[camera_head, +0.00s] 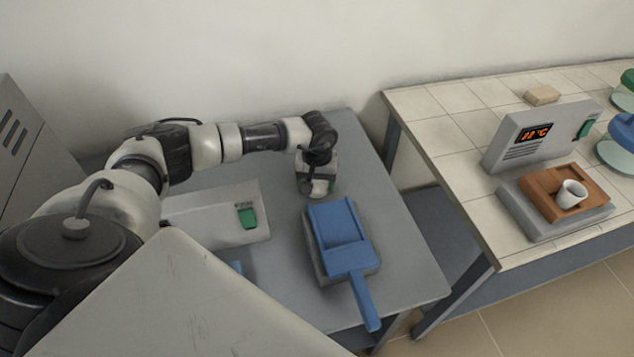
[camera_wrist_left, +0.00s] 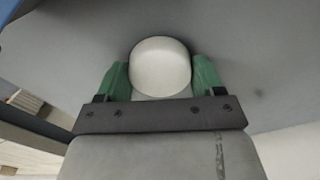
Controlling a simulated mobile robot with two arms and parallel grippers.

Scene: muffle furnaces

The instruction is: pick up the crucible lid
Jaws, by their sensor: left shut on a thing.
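The crucible lid (camera_wrist_left: 160,68) is a round, pale disc in the left wrist view. It sits between the two green fingers of my left gripper (camera_wrist_left: 160,80), which are shut on it. In the head view my left gripper (camera_head: 318,190) is above the grey table, just behind the blue tray, and the lid is mostly hidden there. My right gripper is not in view.
A blue tray with a handle (camera_head: 340,225) lies on the grey table (camera_head: 400,270). A pale panel with a green switch (camera_head: 247,217) is left of it. A grey unit with an orange display (camera_head: 535,135) stands on the tiled table (camera_head: 440,125). A gap separates the tables.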

